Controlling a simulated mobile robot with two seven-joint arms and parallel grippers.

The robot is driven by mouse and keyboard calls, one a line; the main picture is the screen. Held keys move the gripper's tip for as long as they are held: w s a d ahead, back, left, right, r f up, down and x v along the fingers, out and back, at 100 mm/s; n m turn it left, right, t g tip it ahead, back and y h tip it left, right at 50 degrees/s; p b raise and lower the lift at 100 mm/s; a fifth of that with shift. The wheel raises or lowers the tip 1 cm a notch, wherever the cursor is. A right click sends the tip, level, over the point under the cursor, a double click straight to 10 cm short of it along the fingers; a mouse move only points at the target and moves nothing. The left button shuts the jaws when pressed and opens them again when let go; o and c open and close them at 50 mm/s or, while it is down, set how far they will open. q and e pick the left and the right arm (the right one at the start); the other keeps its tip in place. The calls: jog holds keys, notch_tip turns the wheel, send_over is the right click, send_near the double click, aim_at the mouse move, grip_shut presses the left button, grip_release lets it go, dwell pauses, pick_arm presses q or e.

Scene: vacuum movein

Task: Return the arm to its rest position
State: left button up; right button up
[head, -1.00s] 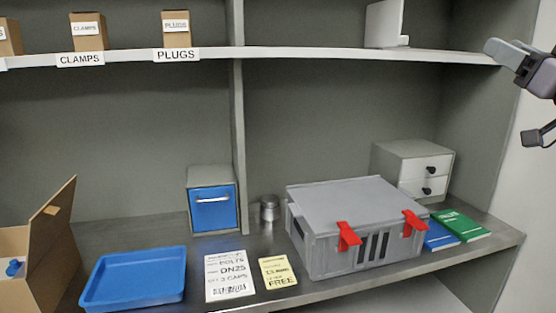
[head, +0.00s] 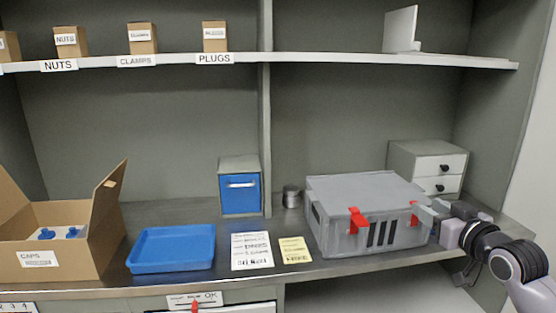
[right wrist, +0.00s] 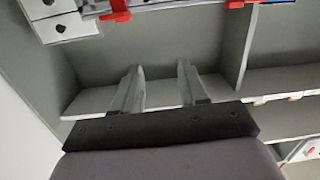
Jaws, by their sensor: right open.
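My right gripper (head: 428,213) is at the right end of the grey case in the head view, close to its right red latch; I cannot tell from there whether it touches. In the right wrist view its two fingers (right wrist: 160,90) stand apart with nothing between them, so it is open and empty. My right arm comes in from the lower right corner of the head view. My left arm and gripper are not in view.
The closed grey case (head: 370,190) with red latches (head: 357,220) sits on the counter. A drawer unit (head: 428,165) stands behind it. A blue tray (head: 172,249), two paper cards (head: 251,251) and an open CAPS box (head: 60,245) are to the left. The shelf edge (head: 340,60) runs above.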

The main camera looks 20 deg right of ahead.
jog(key=s+a+f+g+y, duration=0.1)
jog(key=s+a+f, duration=0.25)
jog(key=f, duration=0.45)
jog(key=s+a+f+n+g, duration=0.1)
jog(key=s+a+f+g, duration=0.1)
jog(key=a+f, duration=0.4)
jog(key=s+a+f+g+y, duration=0.1)
jog(key=s+a+f, duration=0.15)
jog(key=f, duration=0.65)
jog(key=s+a+f+n+g+y+p, duration=0.1)
jog(key=s+a+f+g, duration=0.1)
jog(key=s+a+f, duration=0.9)
jog(key=s+a, duration=0.2)
jog(key=s, duration=0.1)
jog(key=shift+a+n+g+y, duration=0.3)
jog(key=shift+a, duration=0.05)
